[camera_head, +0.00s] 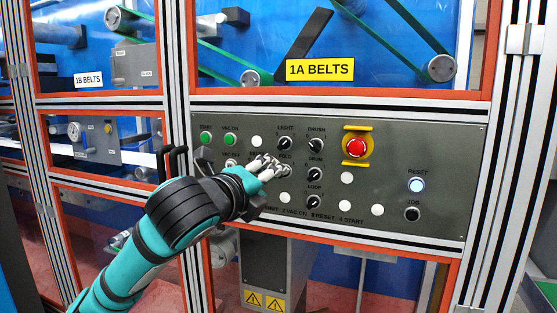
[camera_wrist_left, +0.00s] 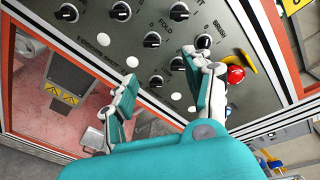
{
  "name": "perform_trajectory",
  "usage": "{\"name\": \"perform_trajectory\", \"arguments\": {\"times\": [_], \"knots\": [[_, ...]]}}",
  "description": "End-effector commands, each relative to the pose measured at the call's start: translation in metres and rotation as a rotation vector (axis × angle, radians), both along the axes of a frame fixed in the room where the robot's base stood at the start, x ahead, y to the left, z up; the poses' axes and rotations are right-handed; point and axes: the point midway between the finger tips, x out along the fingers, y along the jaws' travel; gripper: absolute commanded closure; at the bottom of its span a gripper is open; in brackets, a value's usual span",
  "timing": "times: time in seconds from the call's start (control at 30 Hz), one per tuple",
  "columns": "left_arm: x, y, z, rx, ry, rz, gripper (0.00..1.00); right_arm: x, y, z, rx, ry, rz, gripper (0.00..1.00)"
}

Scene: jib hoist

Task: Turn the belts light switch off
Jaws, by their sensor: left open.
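The LIGHT switch (camera_head: 285,143) is a black rotary knob with a pale pointer line, in the upper middle of the grey control panel (camera_head: 430,150) under the yellow 1A BELTS sign (camera_head: 320,69). Its pointer looks slanted, but its exact setting is too small to tell. My left gripper (camera_head: 270,168) is in front of the panel, just below and left of this switch, covering part of the FOLD knob area. My right gripper is not in view.
The BRUSH knob (camera_head: 316,144) is close at the right of LIGHT. A red emergency stop (camera_head: 356,147) with yellow guards lies further right, with a lit RESET button (camera_head: 416,185) beyond. Green buttons (camera_head: 230,139) are at left. A white-and-orange frame surrounds the panel.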

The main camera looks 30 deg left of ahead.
Motion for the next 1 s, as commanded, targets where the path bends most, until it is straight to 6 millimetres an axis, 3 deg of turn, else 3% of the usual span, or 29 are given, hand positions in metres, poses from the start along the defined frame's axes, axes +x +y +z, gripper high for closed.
{"name": "perform_trajectory", "arguments": {"times": [0.03, 0.1, 0.27, 0.47, 1.0], "knots": [[-0.02, 0.001, 0.017, 0.094, -0.037, 0.008, 0.48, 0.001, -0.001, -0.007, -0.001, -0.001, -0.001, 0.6], [-0.04, 0.001, 0.032, 0.194, -0.06, 0.019, 0.48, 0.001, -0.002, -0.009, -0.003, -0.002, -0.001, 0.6], [-0.059, 0.003, 0.047, 0.296, -0.076, 0.034, 0.48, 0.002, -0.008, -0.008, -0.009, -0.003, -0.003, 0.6], [-0.046, 0.006, 0.052, 0.299, -0.071, 0.034, 0.48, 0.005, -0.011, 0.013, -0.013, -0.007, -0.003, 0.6], [-0.005, 0.016, 0.052, 0.298, -0.073, 0.034, 0.48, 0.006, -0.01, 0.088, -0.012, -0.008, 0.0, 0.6]]}}
